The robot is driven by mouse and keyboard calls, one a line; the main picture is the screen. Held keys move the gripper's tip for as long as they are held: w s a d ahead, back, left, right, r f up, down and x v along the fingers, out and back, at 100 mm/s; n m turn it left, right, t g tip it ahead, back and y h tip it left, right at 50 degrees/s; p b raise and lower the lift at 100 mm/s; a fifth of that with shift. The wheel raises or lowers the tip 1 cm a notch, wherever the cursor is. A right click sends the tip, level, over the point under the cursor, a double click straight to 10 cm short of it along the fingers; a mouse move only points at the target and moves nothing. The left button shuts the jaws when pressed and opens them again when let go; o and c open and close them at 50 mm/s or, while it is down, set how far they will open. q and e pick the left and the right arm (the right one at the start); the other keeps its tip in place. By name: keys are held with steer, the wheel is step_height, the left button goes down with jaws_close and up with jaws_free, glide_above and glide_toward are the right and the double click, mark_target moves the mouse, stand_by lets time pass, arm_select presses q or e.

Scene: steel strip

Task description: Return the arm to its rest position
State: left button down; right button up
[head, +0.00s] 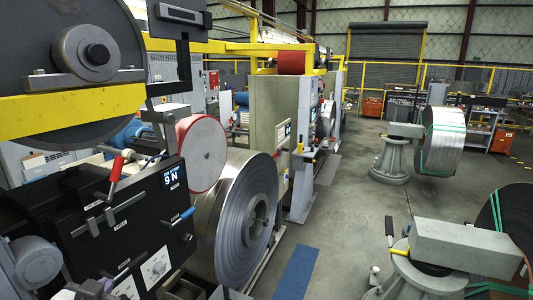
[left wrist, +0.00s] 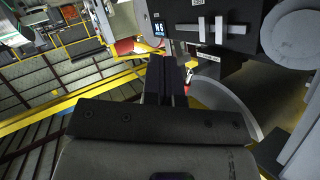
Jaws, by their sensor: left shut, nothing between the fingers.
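My left gripper (head: 183,75) hangs into the top left of the head view, its dark fingers pointing down. It is in front of the yellow frame and above the black control panel (head: 130,215). In the left wrist view the same gripper (left wrist: 165,65) has its two dark fingers together, with nothing held between them. The control panel with its upside-down label (left wrist: 158,28) shows beyond the fingertips there. The fingers appear apart from the panel. My right gripper is in neither view.
A steel coil (head: 240,225) stands right of the panel, with a red disc (head: 201,153) behind it. A large dark wheel (head: 60,50) and yellow beam (head: 70,110) fill the upper left. A banded coil (head: 443,140) stands farther right. The grey floor (head: 340,215) between is mostly clear.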

arm_select(q)
steer(key=s+d+f+g+h, duration=0.1)
steer(key=s+d+f+g, duration=0.2)
steer(key=s+f, duration=0.8)
steer(key=s+d+f+g+h, duration=0.1)
steer(key=s+d+f+g, duration=0.3)
steer(key=s+f, duration=0.75)
steer(key=s+d+f+g, duration=0.3)
steer(key=s+f, duration=0.8)
step_height(320, 180, up, 12)
steer(key=p, duration=1.2)
steer(key=shift+w+f+n, duration=0.2)
steer(key=shift+w+n, duration=0.05)
steer(key=shift+n, duration=0.15)
steer(key=shift+d, duration=0.1)
